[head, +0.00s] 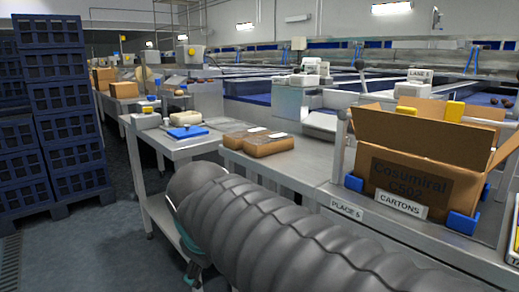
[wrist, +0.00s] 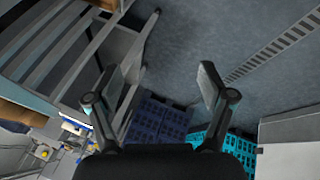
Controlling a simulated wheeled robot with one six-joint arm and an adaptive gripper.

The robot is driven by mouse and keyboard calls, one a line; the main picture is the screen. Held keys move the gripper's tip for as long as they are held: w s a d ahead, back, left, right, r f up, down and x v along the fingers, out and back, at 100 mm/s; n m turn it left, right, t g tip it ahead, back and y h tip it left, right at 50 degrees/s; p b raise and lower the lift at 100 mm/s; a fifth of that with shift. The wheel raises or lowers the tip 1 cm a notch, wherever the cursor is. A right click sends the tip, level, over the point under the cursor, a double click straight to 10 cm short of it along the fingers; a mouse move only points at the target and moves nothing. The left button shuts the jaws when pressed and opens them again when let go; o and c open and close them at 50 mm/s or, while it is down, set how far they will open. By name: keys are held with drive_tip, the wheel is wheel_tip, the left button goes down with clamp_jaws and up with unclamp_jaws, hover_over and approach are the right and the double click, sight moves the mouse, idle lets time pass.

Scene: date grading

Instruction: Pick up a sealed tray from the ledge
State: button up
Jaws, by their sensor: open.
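Two sealed trays of brown dates with white labels sit side by side on the steel ledge (head: 290,160) in the middle of the head view. The left tray (head: 237,138) is partly behind the right tray (head: 270,147). My ribbed grey arm fills the lower middle of the head view, and my gripper is out of sight there. In the wrist view my gripper (wrist: 159,82) is open and empty, its two fingers wide apart over grey floor. Neither tray can be made out with certainty in the wrist view.
An open carton (head: 405,165) stands at the right, behind a CARTONS sign (head: 401,203). A side table (head: 185,143) holds a blue-based device. Dark blue crates (head: 60,120) are stacked at the left; crates (wrist: 160,122) also show in the wrist view. Bare ledge lies right of the trays.

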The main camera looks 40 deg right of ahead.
drive_tip(key=w+d+r+n+g+h+b, duration=0.1)
drive_tip(key=w+d+r+n+h+b, duration=0.15)
drive_tip(key=w+d+r+n, duration=0.3)
drive_tip(key=w+d+r+n+h+b, duration=0.1)
drive_tip(key=w+d+r+n+h, duration=0.2)
drive_tip(key=w+d+r, duration=0.45)
drive_tip(key=n+g+h+b, duration=0.3)
drive_tip(key=n+g+h, duration=0.1)
drive_tip(key=n+h, duration=0.15)
approach(269, 137)
drive_tip(key=shift+m, duration=0.3)
drive_tip(key=b+x, duration=0.2)
drive_tip(key=x, duration=0.2)
drive_tip(key=shift+s+d, duration=0.15)
drive_tip(key=shift+d, duration=0.25)
drive_tip(key=shift+f+b+x, duration=0.15)
drive_tip(key=shift+b+x, duration=0.35)
drive_tip(key=shift+x, duration=0.8)
drive_tip(key=shift+f+b+x, duration=0.15)
drive_tip(key=shift+b+x, duration=0.3)
drive_tip(key=shift+x, duration=0.9)
drive_tip(key=shift+a, duration=0.15)
drive_tip(key=c, duration=0.9)
drive_tip(key=shift+r, duration=0.1)
